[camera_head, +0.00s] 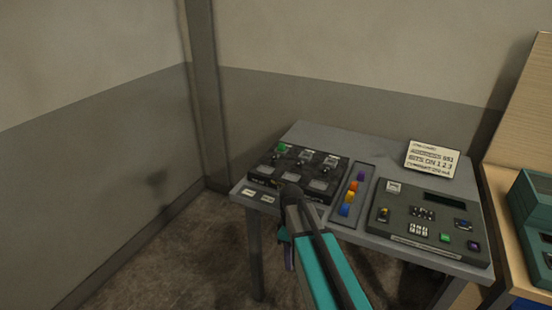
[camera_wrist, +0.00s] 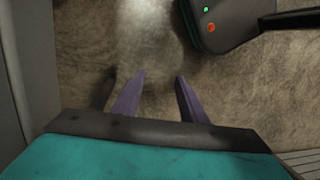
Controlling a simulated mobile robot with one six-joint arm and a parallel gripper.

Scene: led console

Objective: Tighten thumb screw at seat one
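A black seat panel (camera_head: 298,172) lies on the left part of the grey table. It carries a row of three similar stations with light plates and small screw-like knobs. A small green part (camera_head: 282,147) sits at the back of the leftmost station. The seat numbers are too small to read, and I cannot tell how tight any thumb screw is. My gripper (camera_head: 288,260) is in front of the table, low beside its front edge; my arm hides part of it. In the wrist view its two purple fingers (camera_wrist: 160,78) stand apart with nothing between them, above the floor.
A tray (camera_head: 341,221) of coloured parts lies right of the seat panel. A control box (camera_head: 427,222) with display and buttons fills the table's right. A card (camera_head: 432,158) stands behind it. A wooden desk (camera_head: 500,186) with a teal case (camera_head: 538,215) is far right. Walls close the back and left.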

